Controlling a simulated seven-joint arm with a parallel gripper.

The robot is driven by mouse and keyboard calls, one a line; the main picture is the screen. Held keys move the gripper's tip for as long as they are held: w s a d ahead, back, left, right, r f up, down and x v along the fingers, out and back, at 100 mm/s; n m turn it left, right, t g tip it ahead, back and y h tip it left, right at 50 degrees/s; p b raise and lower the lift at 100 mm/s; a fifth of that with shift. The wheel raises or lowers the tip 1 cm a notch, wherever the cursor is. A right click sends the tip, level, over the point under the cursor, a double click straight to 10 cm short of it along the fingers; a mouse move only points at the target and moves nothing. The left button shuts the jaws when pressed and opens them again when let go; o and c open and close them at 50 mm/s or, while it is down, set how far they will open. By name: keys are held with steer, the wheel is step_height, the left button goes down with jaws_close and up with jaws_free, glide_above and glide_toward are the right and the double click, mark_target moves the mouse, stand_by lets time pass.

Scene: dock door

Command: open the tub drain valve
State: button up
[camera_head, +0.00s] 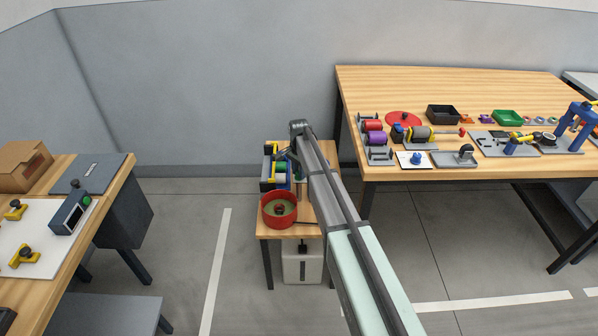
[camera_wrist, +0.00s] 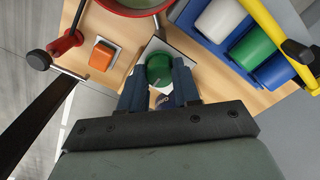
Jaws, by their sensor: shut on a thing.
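The red tub (camera_head: 267,217) stands at the front of a small wooden table, with a dark red part inside; its rim (camera_wrist: 163,6) shows at the top of the wrist view. My gripper (camera_wrist: 159,80) is shut on a round green knob (camera_wrist: 159,67), with one finger on each side of it. The knob sits on a pale square plate near the tub. A red fitting with a black-tipped lever (camera_wrist: 66,43) is beside the tub at the left. The views do not label which part is the drain valve. My arm hides the gripper and knob in the head view.
An orange button (camera_wrist: 102,54) is just left of the knob. A blue rack with white, green and blue rollers (camera_wrist: 244,46) and a yellow handle (camera_wrist: 277,28) stand close on the right. A white container (camera_head: 302,264) is below the table.

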steer(key=o, duration=1.1)
steer(key=shift+c, duration=0.2)
step_height(320, 180, up, 14)
steer(key=shift+f, duration=0.1)
steer(key=s+d+f+n, duration=0.3)
steer(key=s+d+f, duration=0.25)
steer(key=s, duration=0.65)
steer(key=s+d+f+n, duration=0.3)
steer(key=s+d+f, duration=0.3)
steer(key=s, duration=0.7)
steer(key=s+d+f+n, duration=0.35)
steer(key=s+f, duration=0.45)
steer(key=s, duration=0.4)
steer(key=s+f+g, duration=0.3)
steer(key=s+f, duration=0.7)
steer(key=s, duration=0.4)
steer(key=s+f+g, duration=0.3)
steer(key=s+f, duration=0.7)
steer(key=s, duration=0.4)
steer(key=shift+s+d+f+g, duration=0.2)
steer(key=shift+s+d+g, duration=0.1)
steer(key=shift+g, duration=0.1)
